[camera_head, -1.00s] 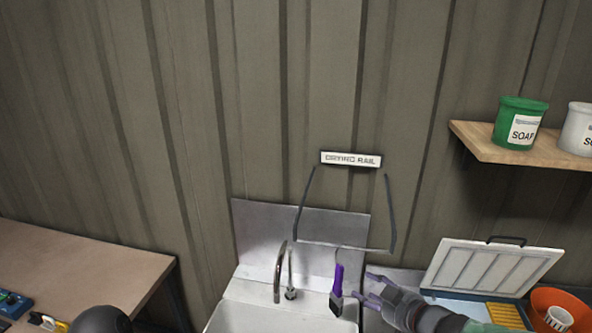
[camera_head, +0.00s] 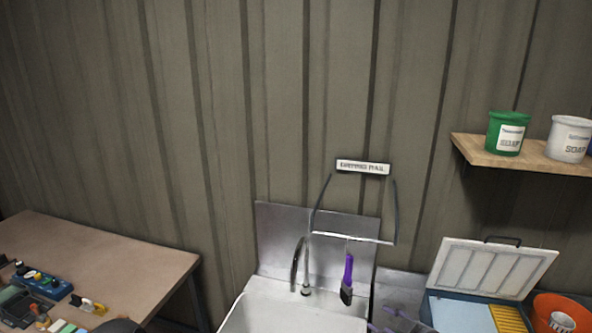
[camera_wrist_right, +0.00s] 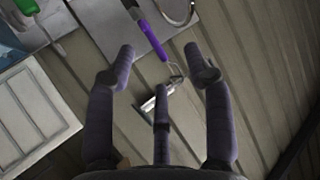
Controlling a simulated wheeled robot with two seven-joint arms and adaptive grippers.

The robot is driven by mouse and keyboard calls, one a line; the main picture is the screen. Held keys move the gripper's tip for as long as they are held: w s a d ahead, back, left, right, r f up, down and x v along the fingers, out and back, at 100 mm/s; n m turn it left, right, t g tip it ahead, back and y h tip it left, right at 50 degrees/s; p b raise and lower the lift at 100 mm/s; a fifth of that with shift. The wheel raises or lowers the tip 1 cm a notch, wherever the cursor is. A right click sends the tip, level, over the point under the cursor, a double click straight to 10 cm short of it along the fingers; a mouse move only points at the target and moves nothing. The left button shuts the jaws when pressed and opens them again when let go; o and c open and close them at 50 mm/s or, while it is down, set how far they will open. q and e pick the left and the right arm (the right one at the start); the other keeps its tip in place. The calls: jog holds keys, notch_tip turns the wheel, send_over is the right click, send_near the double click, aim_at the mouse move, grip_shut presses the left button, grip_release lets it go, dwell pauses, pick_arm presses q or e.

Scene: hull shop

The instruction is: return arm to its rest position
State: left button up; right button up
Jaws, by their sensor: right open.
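My right gripper (camera_head: 396,322) shows at the bottom edge of the head view, partly cut off. Its fingers are spread and empty, as the right wrist view (camera_wrist_right: 160,72) also shows. A purple-handled brush (camera_head: 348,274) hangs from the wire drying rail (camera_head: 352,238) over the sink. In the right wrist view the purple handle (camera_wrist_right: 152,34) lies beyond the fingertips, apart from them. My left gripper is not in view.
A white sink (camera_head: 285,308) with a tap (camera_head: 305,265) stands below the rail. To the right are a blue case with an open white lid (camera_head: 492,268), an orange bucket (camera_head: 560,312) and a shelf (camera_head: 520,160) with soap tubs. A workbench (camera_head: 130,262) with small items stands at left.

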jog(key=s+a+f+m+g, duration=0.2)
jog(key=f, duration=0.6)
jog(key=s+a+f+m+g+h, duration=0.1)
jog(key=s+f, duration=0.1)
jog(key=f, duration=0.7)
jog(key=s+a+f+m+g, duration=0.2)
jog(key=f, duration=0.6)
jog(key=s+a+f+m+g, duration=0.1)
jog(key=s+a+f+g, duration=0.2)
jog(key=s+f, duration=0.55)
jog(key=s+a+f+m+g, duration=0.2)
jog(key=s+f+g, duration=0.2)
jog(key=s+f, duration=0.45)
notch_tip(320, 180, down, 13)
jog(key=a+n+b, duration=0.1)
jog(key=b, duration=1.4)
jog(key=shift+a+t+h+b, duration=0.3)
jog(key=shift+a+t, duration=0.1)
jog(key=shift+d+r, duration=0.1)
